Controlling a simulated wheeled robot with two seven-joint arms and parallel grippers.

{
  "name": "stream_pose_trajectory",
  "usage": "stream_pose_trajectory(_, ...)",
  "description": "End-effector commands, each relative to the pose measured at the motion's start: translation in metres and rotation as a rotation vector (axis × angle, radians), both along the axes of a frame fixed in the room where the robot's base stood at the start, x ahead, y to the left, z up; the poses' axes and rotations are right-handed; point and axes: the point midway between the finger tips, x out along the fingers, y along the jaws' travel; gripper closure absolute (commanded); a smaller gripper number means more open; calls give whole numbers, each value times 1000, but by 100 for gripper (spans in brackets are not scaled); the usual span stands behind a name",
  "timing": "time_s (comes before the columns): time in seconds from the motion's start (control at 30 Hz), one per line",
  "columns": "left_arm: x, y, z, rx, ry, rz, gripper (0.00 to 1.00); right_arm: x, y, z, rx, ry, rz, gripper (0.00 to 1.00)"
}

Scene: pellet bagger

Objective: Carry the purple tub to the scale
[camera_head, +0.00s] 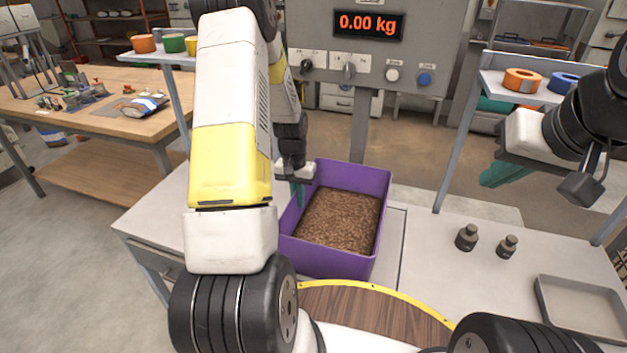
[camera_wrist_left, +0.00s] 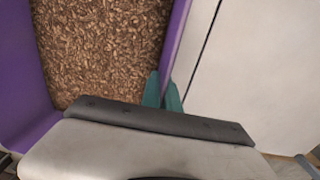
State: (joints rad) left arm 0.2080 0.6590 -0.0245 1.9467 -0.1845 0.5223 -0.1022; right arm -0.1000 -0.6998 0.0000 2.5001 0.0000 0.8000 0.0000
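The purple tub (camera_head: 330,262), filled with brown pellets (camera_head: 338,218), stands upright on the light bench in front of me. My left gripper (camera_head: 299,192) is at its left wall near the far corner. In the left wrist view my left gripper's teal fingers (camera_wrist_left: 163,92) straddle the tub's wall (camera_wrist_left: 173,45), one inside and one outside, close together on it. The scale's display (camera_head: 368,25) reads 0.00 kg; I cannot clearly make out its weighing plate. My right gripper (camera_head: 503,173) hangs above the bench at the right, away from the tub; its finger gap is not clear.
Two dark weights (camera_head: 467,237) and a grey metal tray (camera_head: 583,309) are on the bench to the right. A post (camera_head: 361,125) rises behind the tub to the control panel. A shelf with tape rolls (camera_head: 524,80) is at the right. A round wooden top (camera_head: 375,312) lies in front.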

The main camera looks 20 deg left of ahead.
Motion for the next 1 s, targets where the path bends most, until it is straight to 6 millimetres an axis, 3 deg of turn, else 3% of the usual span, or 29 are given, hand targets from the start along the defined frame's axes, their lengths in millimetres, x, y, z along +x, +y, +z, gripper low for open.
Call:
stream_pose_trajectory(0.17, 1, 0, -1, -1, -2, 0, 100, 0, 0, 0, 0, 0, 0, 100)
stream_pose_trajectory(0.3, 0, 0, -2, 0, 0, 0, 74, 0, 0, 0, 0, 0, 0, 100)
stream_pose_trajectory(0.67, 0, 0, 1, 0, -1, 0, 74, 0, 0, 0, 0, 0, 0, 100)
stream_pose_trajectory(0.83, 2, 1, 22, 1, -5, 1, 74, 0, 0, 0, 0, 0, 0, 100)
stream_pose_trajectory(1.0, 2, 3, 60, 1, -6, 2, 74, 0, 0, 0, 0, 0, 0, 100)
